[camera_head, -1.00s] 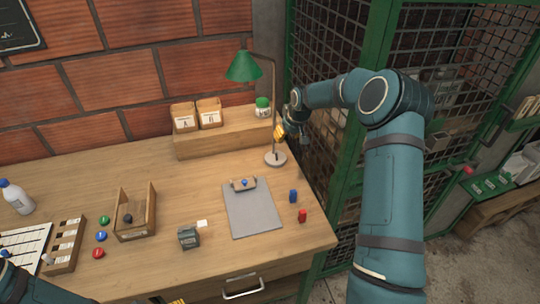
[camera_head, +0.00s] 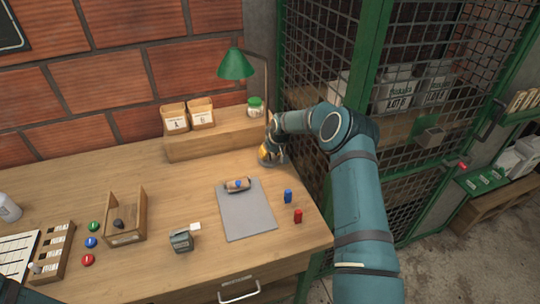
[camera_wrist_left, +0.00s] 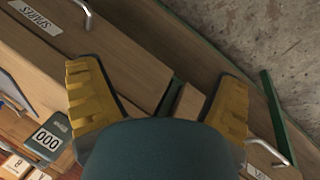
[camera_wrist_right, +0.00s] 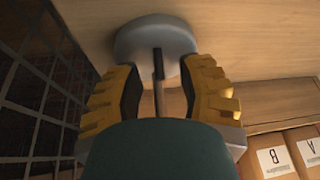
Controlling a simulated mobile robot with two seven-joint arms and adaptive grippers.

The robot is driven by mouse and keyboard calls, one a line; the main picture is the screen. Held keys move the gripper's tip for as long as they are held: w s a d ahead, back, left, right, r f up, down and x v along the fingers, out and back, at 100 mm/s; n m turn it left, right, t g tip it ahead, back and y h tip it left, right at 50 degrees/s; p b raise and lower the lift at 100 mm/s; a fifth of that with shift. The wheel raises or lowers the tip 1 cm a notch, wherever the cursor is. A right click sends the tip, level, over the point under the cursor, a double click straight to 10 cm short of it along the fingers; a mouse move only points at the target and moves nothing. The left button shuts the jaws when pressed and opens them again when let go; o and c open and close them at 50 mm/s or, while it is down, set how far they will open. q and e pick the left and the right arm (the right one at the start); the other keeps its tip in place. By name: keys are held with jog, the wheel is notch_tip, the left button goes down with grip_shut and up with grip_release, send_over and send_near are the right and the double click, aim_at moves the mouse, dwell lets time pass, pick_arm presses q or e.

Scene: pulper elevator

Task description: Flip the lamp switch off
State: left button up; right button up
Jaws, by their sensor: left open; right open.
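The desk lamp has a green shade (camera_head: 235,64), a thin brown stem (camera_wrist_right: 158,80) and a round grey base at the back right of the desk. My right gripper (camera_head: 268,153) is low at the lamp's base, partly covering it. In the right wrist view the gripper (camera_wrist_right: 160,80) is open, its yellow fingers on either side of the stem. The pale base (camera_wrist_right: 153,35) lies just beyond the fingertips. I cannot make out the lamp switch. My left gripper (camera_wrist_left: 160,75) is open and empty, above the desk's drawer fronts.
A wooden shelf (camera_head: 212,142) with two labelled boxes and a green-lidded jar stands beside the lamp. A green-framed mesh cage (camera_head: 345,80) rises close on the right. A clipboard (camera_head: 245,215), blue and red pieces and a small counter (camera_head: 181,241) lie in front.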

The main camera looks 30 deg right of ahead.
jog(key=shift+w+f, duration=0.1)
jog(key=shift+f, duration=0.25)
